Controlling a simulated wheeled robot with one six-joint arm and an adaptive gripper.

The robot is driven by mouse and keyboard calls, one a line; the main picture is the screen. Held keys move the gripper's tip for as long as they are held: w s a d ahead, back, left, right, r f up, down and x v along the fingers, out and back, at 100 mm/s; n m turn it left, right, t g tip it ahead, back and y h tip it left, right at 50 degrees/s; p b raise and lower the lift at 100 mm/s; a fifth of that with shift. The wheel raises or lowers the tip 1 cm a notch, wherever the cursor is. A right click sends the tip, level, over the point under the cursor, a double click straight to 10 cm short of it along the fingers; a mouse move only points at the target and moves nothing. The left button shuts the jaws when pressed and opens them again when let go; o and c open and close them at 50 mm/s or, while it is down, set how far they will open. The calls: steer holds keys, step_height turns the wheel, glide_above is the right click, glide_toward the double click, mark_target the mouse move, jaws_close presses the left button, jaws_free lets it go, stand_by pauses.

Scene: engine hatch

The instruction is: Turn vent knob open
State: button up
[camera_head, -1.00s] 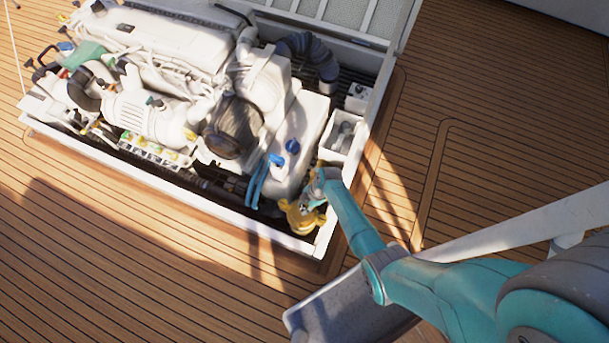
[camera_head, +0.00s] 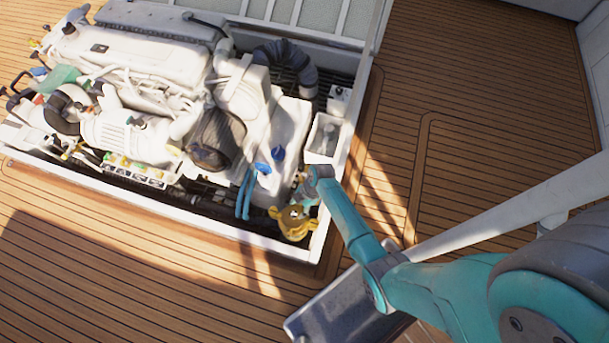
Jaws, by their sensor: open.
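A yellow, lobed fitting (camera_head: 293,224) sits low in the front right corner of the open engine hatch. My gripper (camera_head: 303,197) is just above and behind it, pointing down into that corner. The jaws are open, but small and partly hidden by my wrist; I cannot tell whether they touch the fitting. Two blue knobs stand on the white tank to the left, a rear one (camera_head: 278,153) and a front one (camera_head: 262,168), both apart from my gripper. No label shows which part is the vent knob.
The white hatch frame (camera_head: 215,230) surrounds the white engine (camera_head: 130,60) and its hoses. Blue hoses (camera_head: 245,193) run left of the yellow fitting. An open white box (camera_head: 323,139) stands behind my wrist. The wooden deck (camera_head: 470,130) is clear on the right.

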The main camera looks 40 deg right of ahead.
steer(key=v, duration=0.7)
steer(key=shift+r, duration=0.35)
steer(key=shift+d, duration=0.15)
